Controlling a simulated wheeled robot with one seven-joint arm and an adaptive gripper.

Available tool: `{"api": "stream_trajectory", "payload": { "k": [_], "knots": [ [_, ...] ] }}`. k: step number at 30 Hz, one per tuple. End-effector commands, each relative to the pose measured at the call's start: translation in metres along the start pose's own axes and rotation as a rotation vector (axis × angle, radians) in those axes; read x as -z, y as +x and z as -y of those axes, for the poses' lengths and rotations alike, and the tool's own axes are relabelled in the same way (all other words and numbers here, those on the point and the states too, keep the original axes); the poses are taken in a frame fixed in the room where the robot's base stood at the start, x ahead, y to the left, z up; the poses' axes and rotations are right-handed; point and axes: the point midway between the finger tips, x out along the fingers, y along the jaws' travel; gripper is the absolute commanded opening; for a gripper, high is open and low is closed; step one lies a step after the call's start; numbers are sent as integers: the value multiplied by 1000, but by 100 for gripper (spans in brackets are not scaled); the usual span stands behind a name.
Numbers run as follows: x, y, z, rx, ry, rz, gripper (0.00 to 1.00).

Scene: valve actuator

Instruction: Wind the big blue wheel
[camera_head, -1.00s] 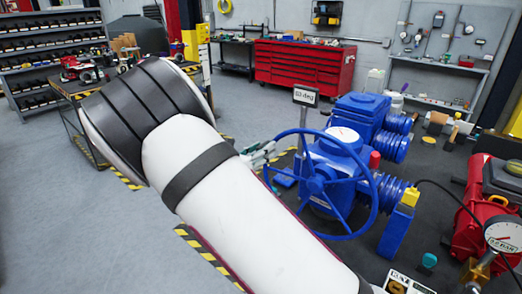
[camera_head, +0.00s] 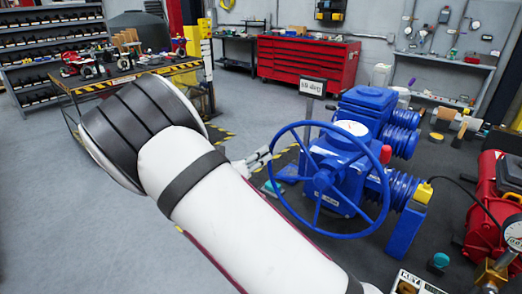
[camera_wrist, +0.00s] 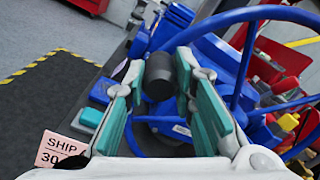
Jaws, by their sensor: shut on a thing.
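The big blue wheel (camera_head: 388,190) stands upright in front of a blue valve actuator (camera_head: 340,160), right of centre in the head view. Its rim also curves across the upper right of the wrist view (camera_wrist: 240,65). My gripper (camera_head: 264,155) is at the left side of the rim in the head view, partly hidden by my arm. In the wrist view my gripper (camera_wrist: 160,72) has its teal-padded fingers on either side of a dark round handle (camera_wrist: 160,80) and is shut on it. The contact itself is partly hidden.
A small sign (camera_head: 312,87) stands behind the wheel, its reading too small to be sure of. Red equipment (camera_head: 492,195) and a gauge (camera_head: 512,232) stand at the right. A workbench (camera_head: 130,80) is at the left. Grey floor at the left is clear.

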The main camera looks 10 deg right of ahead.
Motion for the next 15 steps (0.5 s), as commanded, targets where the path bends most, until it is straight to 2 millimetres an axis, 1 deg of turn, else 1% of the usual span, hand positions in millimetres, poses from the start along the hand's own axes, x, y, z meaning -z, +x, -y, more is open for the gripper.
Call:
{"api": "stream_trajectory", "payload": {
  "k": [1,6,15],
  "knots": [
    [9,1,-11,-3,-45,-1,0],
    [33,0,-29,-3,-208,-1,0],
    [81,0,-50,-3,-494,-1,0]
  ]
}}
